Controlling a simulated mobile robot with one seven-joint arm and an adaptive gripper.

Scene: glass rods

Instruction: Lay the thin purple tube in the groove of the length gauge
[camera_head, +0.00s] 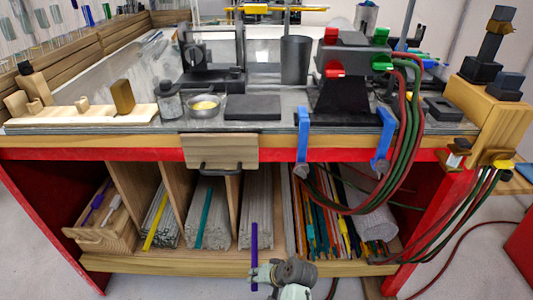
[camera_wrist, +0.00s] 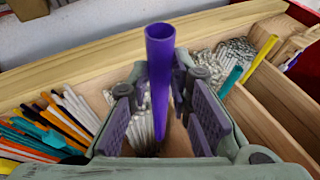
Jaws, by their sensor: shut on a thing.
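A thin purple tube (camera_head: 254,243) stands nearly upright in my gripper (camera_head: 257,275), in front of the bench's lower shelf. In the wrist view the purple tube (camera_wrist: 160,75) rises between the two purple-padded fingers of my gripper (camera_wrist: 158,105), which are shut on it; its open end faces the camera. A pale wooden fixture (camera_head: 85,114) with small blocks, seemingly the length gauge, lies on the bench top at the left. Its groove is too small to make out. The gauge is not in the wrist view.
Shelf compartments below hold bundles of clear rods (camera_head: 207,220) and coloured rods (camera_head: 325,215). A drawer front (camera_head: 220,150), blue clamps (camera_head: 303,130) and red and green hoses (camera_head: 411,120) stick out at the bench front. A metal bowl (camera_head: 205,106) stands right of the gauge.

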